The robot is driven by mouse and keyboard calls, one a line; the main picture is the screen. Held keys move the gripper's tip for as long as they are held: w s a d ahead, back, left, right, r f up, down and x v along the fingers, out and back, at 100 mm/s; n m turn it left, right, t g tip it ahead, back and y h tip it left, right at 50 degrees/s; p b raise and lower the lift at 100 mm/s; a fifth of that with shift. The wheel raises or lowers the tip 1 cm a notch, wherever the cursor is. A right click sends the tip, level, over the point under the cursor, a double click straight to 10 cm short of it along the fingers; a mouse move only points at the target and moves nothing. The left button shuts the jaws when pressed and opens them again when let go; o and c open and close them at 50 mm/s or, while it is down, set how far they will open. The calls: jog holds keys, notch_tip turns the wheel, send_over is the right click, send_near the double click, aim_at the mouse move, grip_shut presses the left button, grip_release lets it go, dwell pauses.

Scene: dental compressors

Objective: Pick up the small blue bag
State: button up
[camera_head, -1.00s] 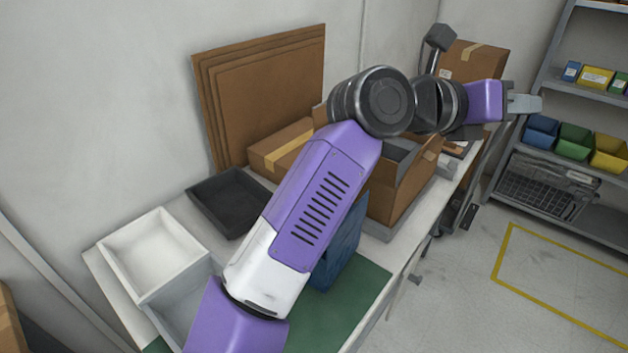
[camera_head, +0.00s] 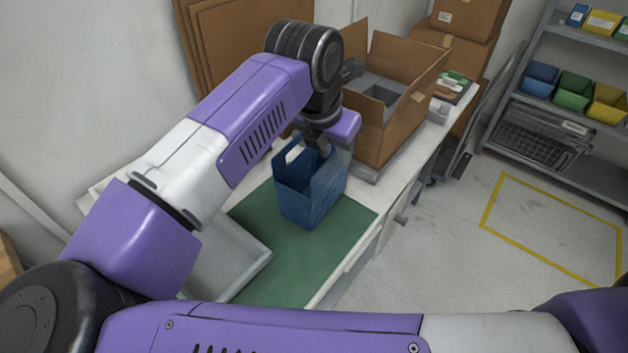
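The small blue bag (camera_head: 308,203) stands upright on the green mat (camera_head: 262,250) on the workbench. It is open at the top, and a handle loop rises at its left side. My gripper (camera_head: 322,150) is at the bag's upper right, pointing down at the top edge. Its fingers overlap the rim in this view. I cannot tell whether they touch the bag or how far apart they are.
An open cardboard box (camera_head: 402,110) stands just behind and right of the bag. A grey-white tray (camera_head: 228,262) lies left of the mat. Flat cardboard sheets (camera_head: 215,40) lean on the wall. The front of the mat and the floor at right are clear.

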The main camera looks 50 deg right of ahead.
aim_at(337, 169)
jog(key=p+x, duration=0.1)
jog(key=x, duration=0.4)
jog(key=shift+c, duration=0.2)
grip_shut()
dwell(1.2)
